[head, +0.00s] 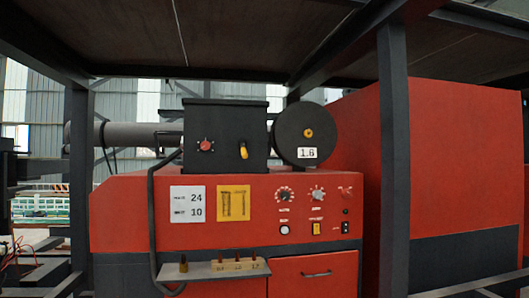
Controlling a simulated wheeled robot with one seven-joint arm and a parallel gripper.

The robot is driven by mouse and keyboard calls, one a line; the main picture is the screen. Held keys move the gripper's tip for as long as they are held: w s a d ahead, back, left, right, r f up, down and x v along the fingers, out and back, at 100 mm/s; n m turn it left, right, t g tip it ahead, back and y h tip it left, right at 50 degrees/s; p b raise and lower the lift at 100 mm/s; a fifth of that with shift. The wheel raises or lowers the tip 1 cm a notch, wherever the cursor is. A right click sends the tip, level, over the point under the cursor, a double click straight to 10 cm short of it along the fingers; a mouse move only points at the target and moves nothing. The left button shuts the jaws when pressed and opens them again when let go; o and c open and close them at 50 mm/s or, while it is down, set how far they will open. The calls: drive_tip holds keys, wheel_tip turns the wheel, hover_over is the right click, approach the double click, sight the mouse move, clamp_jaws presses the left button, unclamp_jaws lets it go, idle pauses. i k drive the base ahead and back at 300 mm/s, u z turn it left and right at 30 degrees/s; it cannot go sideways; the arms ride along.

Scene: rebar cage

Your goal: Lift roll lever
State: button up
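A black box (225,135) sits on top of the red machine. A short yellow lever (243,152) hangs on its front face, pointing down with a slight tilt. A red rotary knob (205,145) is on the same face, to the left of the yellow lever. A black round roll housing (300,134) with a yellow centre and a "1.6" label stands just right of the box. No label shows which part is the roll lever; the yellow lever is the most lever-like one. My gripper is not in view.
The red front panel (262,195) carries dials, buttons and a yellow plate. A small shelf (212,270) with pegs juts out below. A bent black bar (152,215) runs down the left front. A dark post (394,160) stands at right, and dark beams cross overhead.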

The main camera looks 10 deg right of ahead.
sight(244, 150)
drive_tip(key=z, duration=0.05)
drive_tip(key=i, duration=0.1)
drive_tip(key=k, duration=0.65)
drive_tip(key=z, duration=0.8)
drive_tip(key=i, duration=1.6)
drive_tip(key=u, duration=0.5)
